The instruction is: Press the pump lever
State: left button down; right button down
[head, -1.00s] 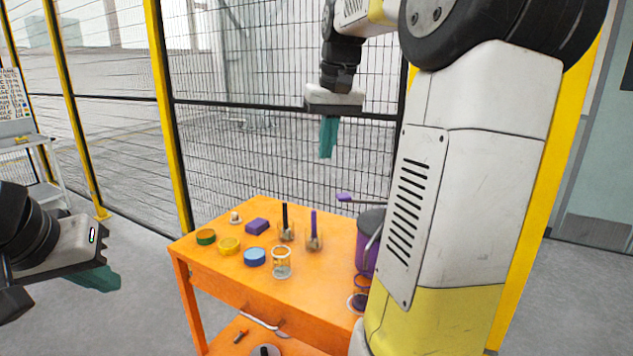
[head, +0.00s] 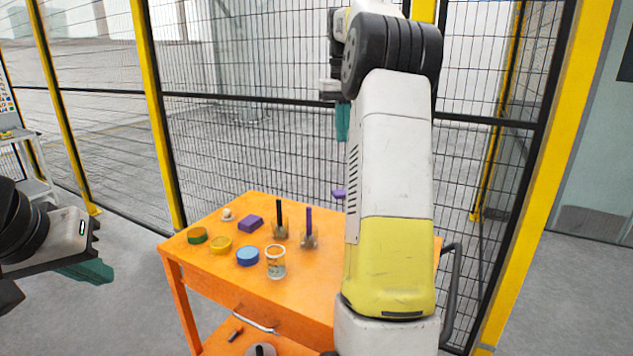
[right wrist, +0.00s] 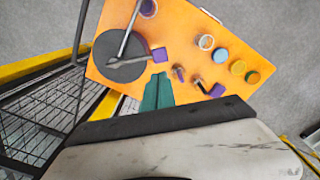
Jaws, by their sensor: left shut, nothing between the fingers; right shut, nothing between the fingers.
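The pump's purple lever pad (head: 338,194) shows in the head view just left of my right arm; the pump body is hidden behind that arm. In the right wrist view the pump shows as a round grey lid (right wrist: 118,68) with a grey lever ending in the purple pad (right wrist: 160,54). My right gripper (head: 342,138) is shut and empty, pointing down, above the pad and apart from it in the head view. Its teal fingertips (right wrist: 157,76) appear close beside the pad in the wrist view. My left gripper (head: 98,272) is shut and empty, left of the table.
The orange table (head: 215,275) holds a purple block (head: 250,223), a blue disc (head: 247,256), a yellow disc (head: 220,245), a green-orange disc (head: 197,235), a clear jar (head: 275,262) and two upright handles. A mesh fence (head: 240,120) stands behind. A dark rail is at the table's right.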

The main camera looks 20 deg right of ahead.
notch_tip(320, 180, down, 14)
jog(key=shift+r, duration=0.1)
dwell(0.4)
jog(key=f+h, duration=0.1)
jog(key=a+f, duration=0.1)
jog(key=f, duration=0.1)
jog(key=f+h, duration=0.1)
jog(key=shift+a+f+h, duration=0.25)
jog(key=shift+a+h, duration=0.05)
jog(key=shift+a, duration=0.1)
jog(key=shift+f, duration=0.6)
jog(key=shift+a, duration=0.1)
send_near(333, 193)
notch_tip(333, 193, up, 2)
jog(key=a, duration=0.1)
jog(key=shift+w+a, duration=0.25)
jog(key=shift+w, duration=0.15)
